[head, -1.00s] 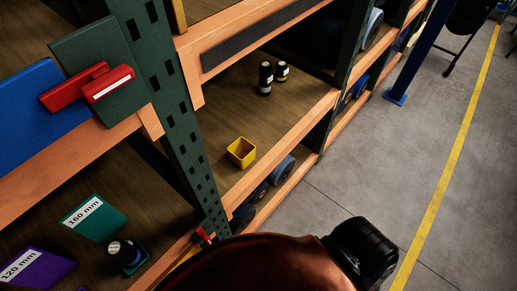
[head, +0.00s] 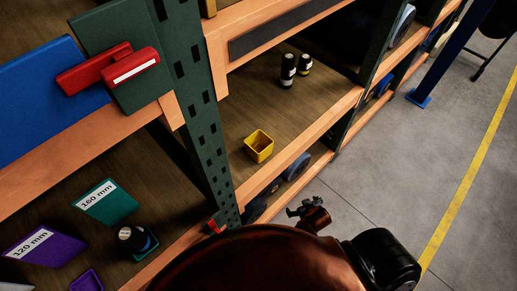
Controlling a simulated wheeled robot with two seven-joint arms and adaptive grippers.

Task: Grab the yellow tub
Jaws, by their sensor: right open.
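The yellow tub (head: 259,146) is a small, square, open-topped container. It stands upright on the brown shelf board, near the front edge of the middle bay. My right gripper (head: 296,211) shows small and dark just above my copper-coloured arm, below and to the right of the tub. It is open, empty and apart from the tub, on the aisle side of the shelf's front beam. My left gripper is not in view.
A green upright post (head: 192,90) stands left of the tub. Two dark bottles (head: 288,70) stand farther back on the same shelf. An orange beam (head: 300,132) runs along the shelf front. The grey aisle floor (head: 400,170) at right is clear.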

